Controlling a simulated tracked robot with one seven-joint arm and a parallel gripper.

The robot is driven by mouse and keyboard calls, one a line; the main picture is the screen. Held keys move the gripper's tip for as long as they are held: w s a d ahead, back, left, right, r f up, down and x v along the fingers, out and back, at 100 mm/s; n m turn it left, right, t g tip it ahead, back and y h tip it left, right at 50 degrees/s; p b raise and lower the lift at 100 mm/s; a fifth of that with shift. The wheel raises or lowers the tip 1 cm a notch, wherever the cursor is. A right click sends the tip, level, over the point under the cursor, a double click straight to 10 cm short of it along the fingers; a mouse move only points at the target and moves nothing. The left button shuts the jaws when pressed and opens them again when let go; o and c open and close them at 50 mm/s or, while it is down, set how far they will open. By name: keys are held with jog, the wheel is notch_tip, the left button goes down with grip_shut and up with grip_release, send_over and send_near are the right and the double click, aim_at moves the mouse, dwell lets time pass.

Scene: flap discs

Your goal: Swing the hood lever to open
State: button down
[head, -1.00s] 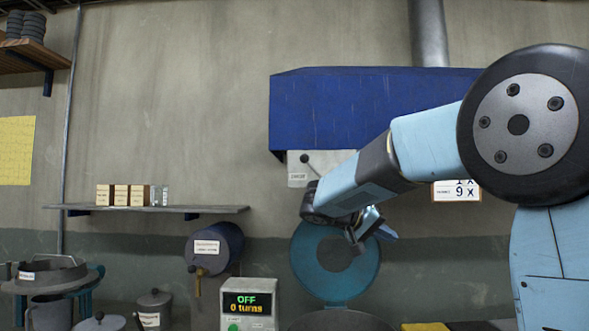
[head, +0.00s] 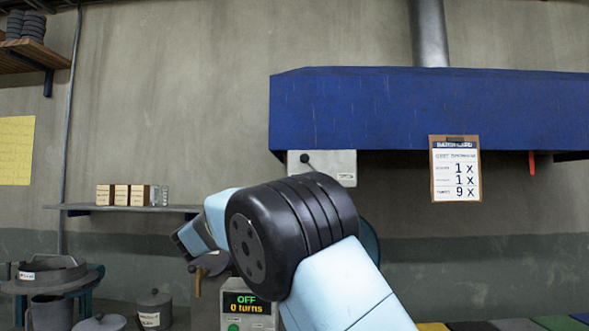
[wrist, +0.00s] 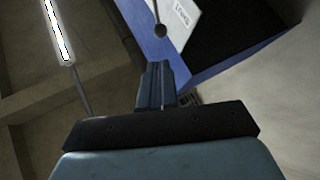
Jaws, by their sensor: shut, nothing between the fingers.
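The blue hood (head: 400,110) spans the upper right of the head view. Under its left end is a pale box (head: 335,165) with a lever whose dark ball knob (head: 305,158) is at the box's upper left. The knob (wrist: 160,31) also shows at the top of the wrist view, beside the pale labelled plate (wrist: 178,14). My gripper (wrist: 157,68) is shut and empty, its fingers pointing towards the knob in that view, with a visible gap between. In the head view my arm reaches left below the box, and the fingertips cannot be made out.
A batch card (head: 455,170) hangs on the hood front, with a red strip (head: 531,163) to its right. A control box reading OFF, 0 turns (head: 247,304) stands below my arm. A shelf (head: 130,208) with small boxes is on the left wall.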

aim_at(301, 162)
jog(key=x, duration=1.4)
jog(key=shift+d, duration=0.1)
